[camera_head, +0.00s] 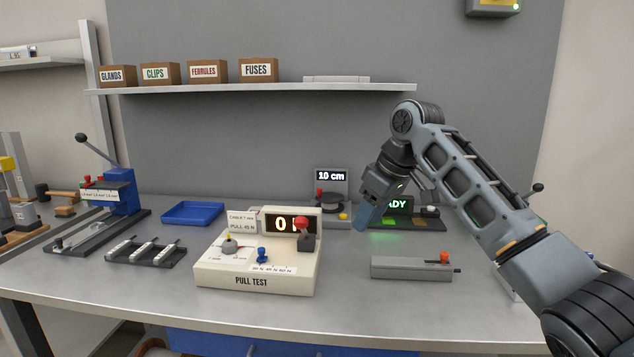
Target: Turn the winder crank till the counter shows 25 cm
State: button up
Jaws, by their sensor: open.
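The winder (333,180) stands at the back middle of the bench. Its lit counter (331,176) reads 10 cm. A dark round drum (335,200) sits below the counter, and a red knob (319,192), seemingly the crank handle, shows at its left. A yellow button (343,217) is on its front right. My gripper (366,217) is open and hangs just right of the winder in the picture, pointing down and left, apart from the red knob. Its fingers are partly hidden, and nothing shows in them.
A cream pull-test box (255,282) stands in front and left of the winder. A unit with a green display (398,205) is partly behind my gripper. A grey fixture (410,268) lies in front right. A blue tray (192,213) is left. A shelf (250,89) with boxes runs above.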

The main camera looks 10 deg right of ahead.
aim_at(329, 201)
jog(key=i, duration=1.25)
